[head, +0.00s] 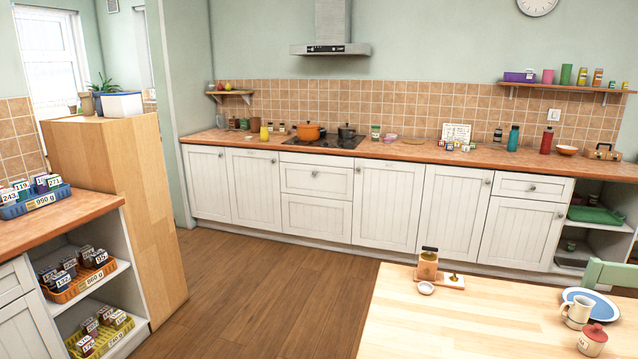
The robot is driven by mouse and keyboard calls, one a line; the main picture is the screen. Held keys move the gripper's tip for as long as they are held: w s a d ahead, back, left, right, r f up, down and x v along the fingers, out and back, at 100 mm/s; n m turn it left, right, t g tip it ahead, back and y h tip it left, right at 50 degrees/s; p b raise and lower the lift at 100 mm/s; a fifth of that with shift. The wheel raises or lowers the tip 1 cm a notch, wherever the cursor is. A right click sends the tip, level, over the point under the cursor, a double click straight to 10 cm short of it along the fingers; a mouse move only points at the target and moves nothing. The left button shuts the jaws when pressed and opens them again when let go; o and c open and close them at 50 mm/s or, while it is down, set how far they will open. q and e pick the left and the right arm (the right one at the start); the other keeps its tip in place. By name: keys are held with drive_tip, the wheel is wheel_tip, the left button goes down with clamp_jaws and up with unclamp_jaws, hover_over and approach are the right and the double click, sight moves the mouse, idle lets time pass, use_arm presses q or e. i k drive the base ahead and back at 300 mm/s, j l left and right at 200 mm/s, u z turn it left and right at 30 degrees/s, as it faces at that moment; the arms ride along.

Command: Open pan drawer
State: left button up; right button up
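Under the black hob (325,142) is a white unit with two wide fronts. The upper drawer front (300,180) has a small knob near its middle and looks shut. The lower drawer front (300,216) is also flush and shut; I cannot make out a knob on it. Another white drawer front (515,187) with a knob is shut further right, above a cupboard door. No label tells which one is the pan drawer. Neither of my grippers is in view.
An orange pot (308,131) and a dark pot (347,132) stand on the hob. A wooden table (440,325) fills the front right. A tall wooden panel (140,200) and open shelves stand left. The brown floor (250,285) between is clear.

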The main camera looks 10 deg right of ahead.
sight(336, 182)
drive_tip(key=i+j, duration=0.15)
drive_tip(key=j, duration=0.25)
drive_tip(key=i+j+u, duration=0.1)
drive_tip(key=j, duration=0.3)
drive_tip(key=i+j, duration=0.2)
drive_tip(key=j, duration=0.15)
drive_tip(key=i+j+z, duration=0.25)
drive_tip(key=i, duration=0.3)
drive_tip(key=i+j+z, duration=0.2)
drive_tip(key=i+j, duration=0.25)
drive_tip(key=i+z, duration=0.4)
drive_tip(key=i, duration=1.35)
